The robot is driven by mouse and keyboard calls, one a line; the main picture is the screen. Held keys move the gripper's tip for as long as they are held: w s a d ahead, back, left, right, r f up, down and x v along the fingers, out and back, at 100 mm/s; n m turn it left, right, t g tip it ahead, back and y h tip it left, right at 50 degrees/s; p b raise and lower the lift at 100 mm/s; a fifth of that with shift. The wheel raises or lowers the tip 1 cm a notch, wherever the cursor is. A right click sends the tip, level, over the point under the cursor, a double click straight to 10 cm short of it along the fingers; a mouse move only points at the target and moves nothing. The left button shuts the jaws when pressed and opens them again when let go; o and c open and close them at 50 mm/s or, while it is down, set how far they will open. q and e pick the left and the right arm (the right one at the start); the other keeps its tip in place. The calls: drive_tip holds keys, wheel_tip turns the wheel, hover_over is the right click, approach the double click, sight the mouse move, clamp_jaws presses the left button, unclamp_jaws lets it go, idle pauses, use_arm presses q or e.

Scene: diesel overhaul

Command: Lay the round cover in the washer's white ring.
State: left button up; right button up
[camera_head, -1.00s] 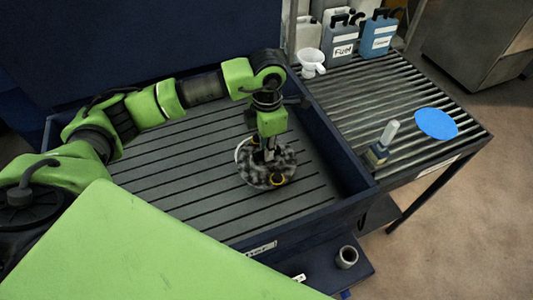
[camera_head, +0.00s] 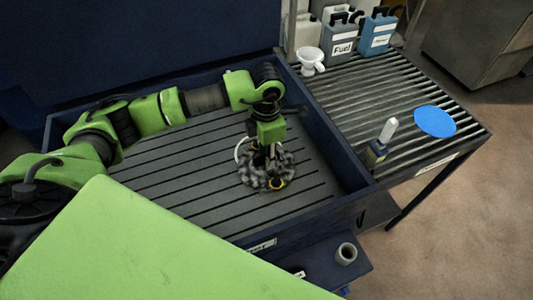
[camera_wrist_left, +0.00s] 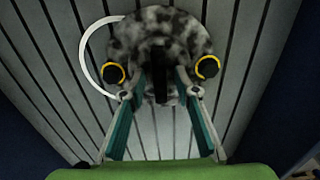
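The round cover (camera_head: 262,178) is a mottled grey disc with yellow-ringed black knobs, low over the washer's slatted floor (camera_head: 190,165). It also shows in the left wrist view (camera_wrist_left: 160,30). The white ring (camera_wrist_left: 84,62) shows only as an arc left of the cover, with a gap of slats between; the cover hides the rest. The cover looks offset to the right in the ring; I cannot tell whether it lies flat. My left gripper (camera_wrist_left: 161,78) points down over the cover, its fingers apart on either side of a dark upright handle. My right gripper is not in view.
The washer's dark blue walls (camera_head: 335,150) surround the floor. A ribbed side table (camera_head: 345,95) at right holds a white funnel (camera_head: 311,60), jugs (camera_head: 340,38), a bottle (camera_head: 380,145) and a blue disc (camera_head: 435,121). The washer floor left of the cover is clear.

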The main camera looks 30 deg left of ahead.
use_arm(q)
drive_tip(key=shift+r, duration=0.5)
wheel_tip(320, 180, up, 11)
drive_tip(key=b, duration=0.2)
drive_tip(key=shift+b, duration=0.4)
drive_tip(key=shift+r, duration=0.1)
